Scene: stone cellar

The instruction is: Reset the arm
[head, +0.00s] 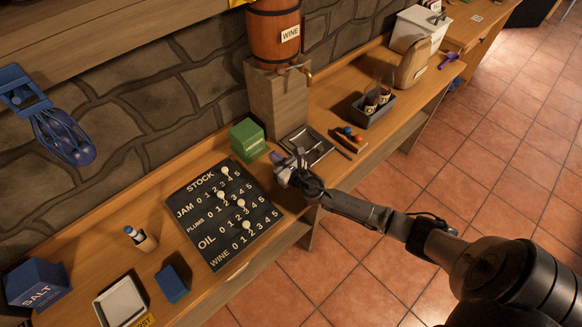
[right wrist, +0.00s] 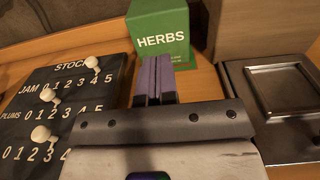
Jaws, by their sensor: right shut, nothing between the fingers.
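My right arm reaches in from the lower right in the head view. Its gripper (head: 278,160) is over the wooden bench, just right of the black stock board (head: 218,250) and in front of the green herbs box (head: 247,140). In the right wrist view the purple fingers (right wrist: 153,80) are together with nothing between them. They point toward the herbs box (right wrist: 160,28), and the stock board (right wrist: 75,85) is at their left. My left gripper is not in the head view.
A metal tray (head: 318,151) lies right of the gripper, below the wine barrel (head: 272,35) on its stone block. A grey caddy (head: 372,112) with jars stands further right. A salt box (head: 38,285) and a white tray (head: 122,300) are at the lower left. Tiled floor lies in front.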

